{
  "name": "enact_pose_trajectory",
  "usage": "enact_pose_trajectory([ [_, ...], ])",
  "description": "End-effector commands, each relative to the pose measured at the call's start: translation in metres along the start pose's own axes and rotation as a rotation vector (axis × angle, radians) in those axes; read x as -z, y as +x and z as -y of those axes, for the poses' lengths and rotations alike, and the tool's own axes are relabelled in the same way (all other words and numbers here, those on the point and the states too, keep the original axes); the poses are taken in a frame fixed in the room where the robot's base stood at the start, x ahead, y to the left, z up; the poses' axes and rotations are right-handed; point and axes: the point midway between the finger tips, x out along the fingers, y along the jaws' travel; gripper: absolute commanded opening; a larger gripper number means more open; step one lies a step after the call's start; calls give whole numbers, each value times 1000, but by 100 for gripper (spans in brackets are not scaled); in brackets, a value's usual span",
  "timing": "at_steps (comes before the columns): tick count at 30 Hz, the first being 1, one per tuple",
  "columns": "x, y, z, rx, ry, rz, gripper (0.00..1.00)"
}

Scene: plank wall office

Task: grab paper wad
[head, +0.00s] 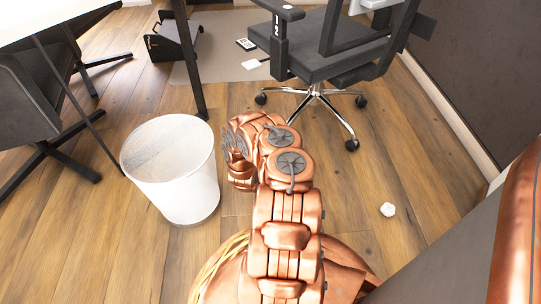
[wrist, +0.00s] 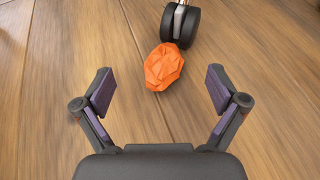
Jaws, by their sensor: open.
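An orange crumpled paper wad (wrist: 164,67) lies on the wood floor in the wrist view, just beyond my fingertips and close to the middle between them. My gripper (wrist: 161,91) is open and empty, with one finger on each side and a gap to the wad. In the head view the orange wad does not show, and my arm covers part of the floor. A white crumpled wad (head: 388,209) lies on the floor at the right of the head view, well away from my arm.
A black caster wheel (wrist: 180,25) stands right behind the orange wad. A white bin (head: 183,203) stands left of my arm. An office chair (head: 335,62) is behind, and a desk (head: 45,18) is at upper left. Floor at right is mostly clear.

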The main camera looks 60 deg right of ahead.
Motion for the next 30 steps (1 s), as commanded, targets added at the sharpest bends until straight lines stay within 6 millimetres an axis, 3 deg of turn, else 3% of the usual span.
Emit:
enact_pose_trajectory([
  [12, 4, 46, 6, 2, 5, 1, 96],
  [21, 1, 49, 6, 1, 0, 0, 95],
  [30, 1, 49, 6, 1, 0, -1, 64],
])
